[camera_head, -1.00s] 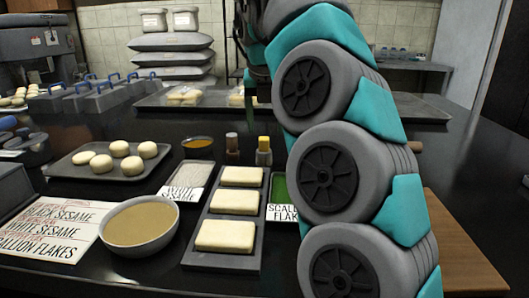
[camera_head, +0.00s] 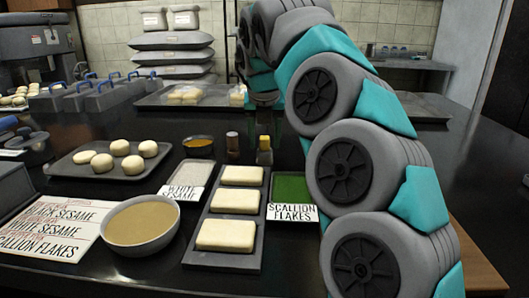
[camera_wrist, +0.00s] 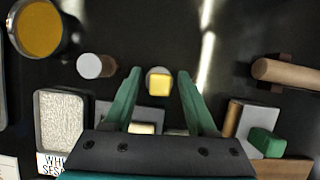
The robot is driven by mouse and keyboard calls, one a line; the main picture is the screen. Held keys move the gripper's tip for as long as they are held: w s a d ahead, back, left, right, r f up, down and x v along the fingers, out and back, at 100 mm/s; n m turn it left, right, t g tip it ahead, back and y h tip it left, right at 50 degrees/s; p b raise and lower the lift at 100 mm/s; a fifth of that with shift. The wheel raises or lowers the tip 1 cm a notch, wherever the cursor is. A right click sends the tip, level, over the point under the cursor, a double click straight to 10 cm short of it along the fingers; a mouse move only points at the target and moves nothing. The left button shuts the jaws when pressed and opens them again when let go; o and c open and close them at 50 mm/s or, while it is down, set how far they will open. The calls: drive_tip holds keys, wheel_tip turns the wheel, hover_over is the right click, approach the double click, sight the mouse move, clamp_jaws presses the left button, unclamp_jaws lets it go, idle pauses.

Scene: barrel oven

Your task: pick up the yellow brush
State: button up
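A small upright item with a yellow top (camera_head: 264,143) stands on the dark counter behind the trays, and looks like the yellow brush. Its bristles cannot be made out. In the wrist view its square yellow top (camera_wrist: 159,86) shows between the fingertips of my gripper (camera_wrist: 159,75). The two green fingers are spread apart, with dark gaps on both sides of the yellow top. Whether the fingers are level with it or above it cannot be told. In the head view my arm hides most of my gripper.
A green tray of scallion flakes (camera_head: 290,187) and a tray of dough slabs (camera_head: 212,213) lie in front. A wooden roller (camera_wrist: 285,72) and green block (camera_wrist: 265,143) lie right.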

sight(264, 137)
clamp_jaws()
drive_tip(key=shift+r, duration=0.1)
idle(0.4)
drive_tip(key=shift+r, duration=1.6)
drive_tip(key=s+d+r+b, duration=0.1)
drive_tip(key=s+b, duration=0.3)
drive_tip(key=s, duration=1.2)
drive_tip(key=shift+r, duration=0.3)
